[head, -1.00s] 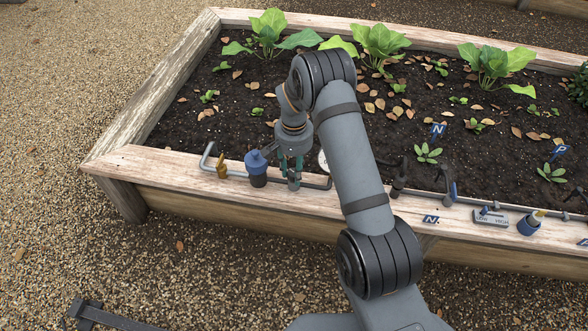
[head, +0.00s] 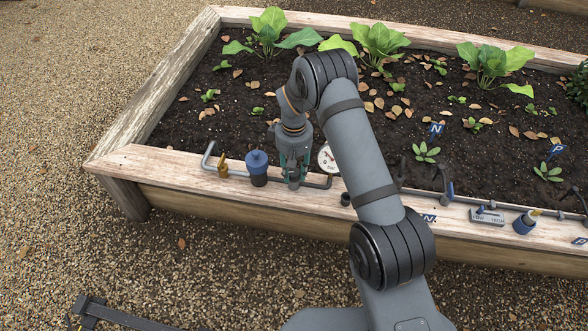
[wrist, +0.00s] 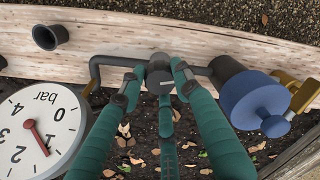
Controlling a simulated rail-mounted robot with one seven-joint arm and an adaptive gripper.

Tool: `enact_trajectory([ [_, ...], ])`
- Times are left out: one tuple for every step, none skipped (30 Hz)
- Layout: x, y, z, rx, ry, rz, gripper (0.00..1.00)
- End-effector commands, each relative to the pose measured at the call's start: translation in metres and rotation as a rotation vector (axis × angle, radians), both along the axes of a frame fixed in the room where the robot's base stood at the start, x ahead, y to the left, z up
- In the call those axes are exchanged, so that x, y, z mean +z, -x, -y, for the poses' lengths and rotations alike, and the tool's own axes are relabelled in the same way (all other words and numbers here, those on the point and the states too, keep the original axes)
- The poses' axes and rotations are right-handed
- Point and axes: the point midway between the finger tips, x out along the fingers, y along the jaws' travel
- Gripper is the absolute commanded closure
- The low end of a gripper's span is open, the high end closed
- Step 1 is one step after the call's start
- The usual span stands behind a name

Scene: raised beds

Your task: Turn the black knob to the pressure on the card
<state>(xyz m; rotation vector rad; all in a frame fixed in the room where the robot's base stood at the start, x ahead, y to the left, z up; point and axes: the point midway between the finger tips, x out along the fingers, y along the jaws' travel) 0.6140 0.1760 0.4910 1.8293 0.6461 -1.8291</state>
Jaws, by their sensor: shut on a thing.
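My gripper (head: 293,178) points down at the bed's front ledge, its green fingers closed around the black knob (wrist: 159,72) on the grey pipe. In the wrist view, the fingertips (wrist: 158,80) touch the knob from its sides. The gauge also shows in the head view (head: 327,157), partly behind my arm. I cannot make out a card with a pressure on it.
A blue-capped filter (head: 257,167) and a brass valve (head: 222,166) sit left of my gripper. A small dark cup (wrist: 48,37) stands on the ledge (head: 190,180). Leafy plants grow behind.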

Motion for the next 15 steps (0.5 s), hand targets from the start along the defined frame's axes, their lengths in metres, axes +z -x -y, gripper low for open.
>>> enact_trajectory([
  [0.0006,0.0003,-0.0004,0.021,-0.001,-0.001,0.94],
  [0.0006,0.0002,-0.0005,0.031,0.000,0.000,0.94],
  [0.0005,0.0002,-0.0005,0.045,0.000,0.000,0.94],
  [0.0005,0.0002,-0.0005,0.054,0.000,0.000,0.94],
  [0.0004,0.0003,-0.0005,0.062,0.000,0.000,0.94],
  [0.0004,0.0003,-0.0005,0.070,0.000,0.000,0.94],
  [0.0003,0.0003,-0.0005,0.077,0.000,0.000,0.94],
  [0.0003,0.0002,-0.0006,0.082,0.000,0.000,0.94],
  [0.0002,0.0002,-0.0006,0.086,0.000,0.000,0.94],
  [0.0002,0.0002,-0.0005,0.089,0.000,0.000,0.94],
  [0.0001,0.0002,-0.0005,0.091,0.000,0.000,0.94],
  [0.0001,0.0002,-0.0005,0.093,0.000,0.000,0.94],
  [0.0001,0.0002,-0.0005,0.094,0.000,0.000,0.94],
  [0.0000,0.0002,-0.0005,0.095,0.000,0.000,0.94],
  [0.0000,0.0002,-0.0005,0.095,0.000,0.000,0.94],
])
